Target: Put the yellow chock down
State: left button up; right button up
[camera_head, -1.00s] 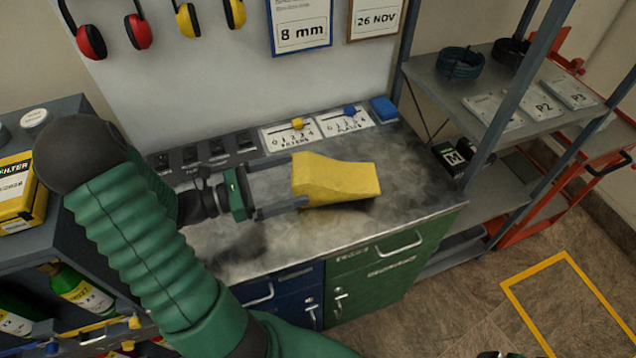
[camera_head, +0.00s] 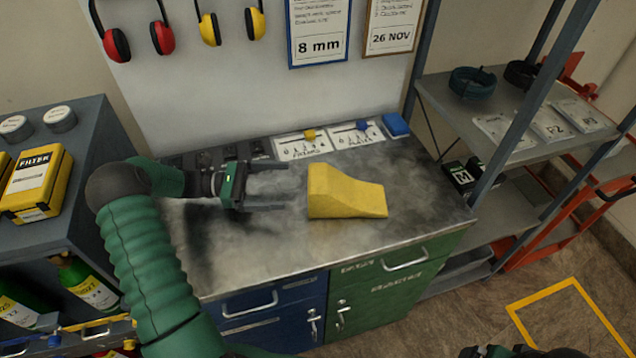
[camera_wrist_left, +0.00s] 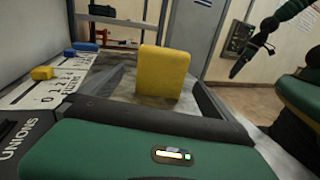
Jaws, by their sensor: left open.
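The yellow chock (camera_head: 342,194) rests on the metal worktop (camera_head: 270,245), its tall end to the left and its slope falling to the right. My left gripper (camera_head: 288,187) is open and empty, to the left of the chock, with a gap between its fingertips and the chock. In the left wrist view the chock (camera_wrist_left: 162,72) stands ahead, beyond the fingers. At the bottom right edge of the head view only a dark piece of what may be my right arm shows; its jaws cannot be made out.
Labelled cards (camera_head: 303,145) and a blue block (camera_head: 396,125) lie along the worktop's back edge. A grey shelf rack (camera_head: 455,100) stands to the right. A dark cabinet with a yellow filter box (camera_head: 36,184) is at left. The worktop's front left is clear.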

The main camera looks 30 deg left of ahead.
aim_at(317, 185)
pick_arm(q)
jog(key=x, duration=0.6)
jog(key=s+x, duration=0.1)
jog(key=x, duration=0.3)
jog(key=shift+d+r+p, duration=0.2)
jog(key=shift+r+p, duration=0.1)
jog(key=shift+p, duration=0.05)
jog(key=shift+w+a+f, duration=0.1)
jog(key=shift+w+a, duration=0.05)
jog(key=shift+w, duration=0.05)
jog(key=shift+d, duration=0.3)
jog(key=c, duration=0.8)
jog(key=shift+a, duration=0.15)
jog(key=c, duration=1)
